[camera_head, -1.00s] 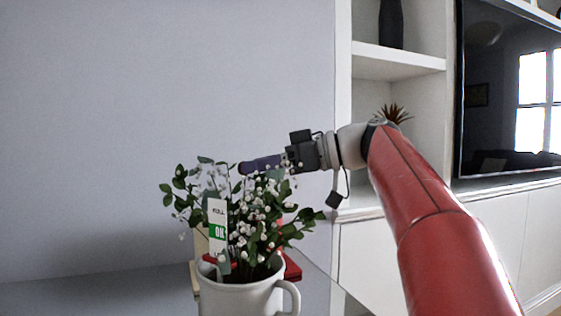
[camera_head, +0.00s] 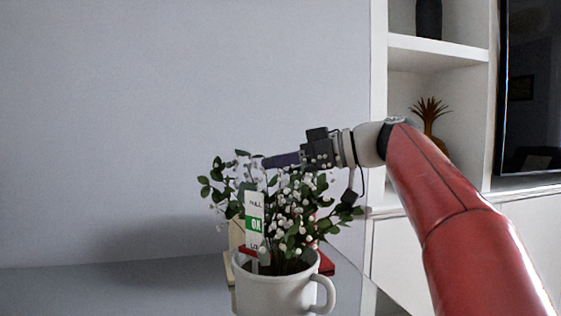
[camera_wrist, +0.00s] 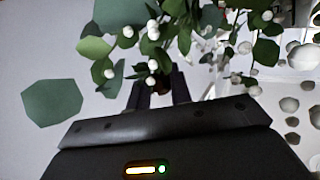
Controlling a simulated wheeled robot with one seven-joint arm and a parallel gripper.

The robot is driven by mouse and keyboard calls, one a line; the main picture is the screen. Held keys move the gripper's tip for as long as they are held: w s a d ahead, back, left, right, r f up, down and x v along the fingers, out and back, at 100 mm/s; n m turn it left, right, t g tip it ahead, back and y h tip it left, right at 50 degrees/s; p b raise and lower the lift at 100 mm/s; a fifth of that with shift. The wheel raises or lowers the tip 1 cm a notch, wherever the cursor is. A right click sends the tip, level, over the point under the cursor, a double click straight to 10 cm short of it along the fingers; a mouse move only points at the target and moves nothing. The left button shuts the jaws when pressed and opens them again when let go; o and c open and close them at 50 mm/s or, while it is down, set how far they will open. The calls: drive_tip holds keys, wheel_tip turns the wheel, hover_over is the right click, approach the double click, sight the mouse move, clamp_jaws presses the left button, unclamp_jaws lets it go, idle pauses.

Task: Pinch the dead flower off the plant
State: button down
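The plant (camera_head: 300,205) has green leaves and small white round blossoms and grows in a white mug (camera_head: 275,292). In the head view, my gripper (camera_head: 268,161) reaches in from the right, level with the top of the foliage. In the wrist view, the two dark fingers (camera_wrist: 160,92) stand apart among leaves and white blossoms (camera_wrist: 153,32). Leaves partly hide the fingertips.
A white and green tag (camera_head: 254,225) stands in the mug. Red and cream items (camera_head: 327,262) lie behind the mug on a grey surface (camera_head: 120,290). White shelves (camera_head: 435,55) with a brown vase (camera_head: 430,115) and a dark screen are at the right. The wall at left is clear.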

drive_tip(key=shift+r, duration=0.15)
drive_tip(key=shift+r+p, duration=2.65)
drive_tip(key=shift+r, duration=0.25)
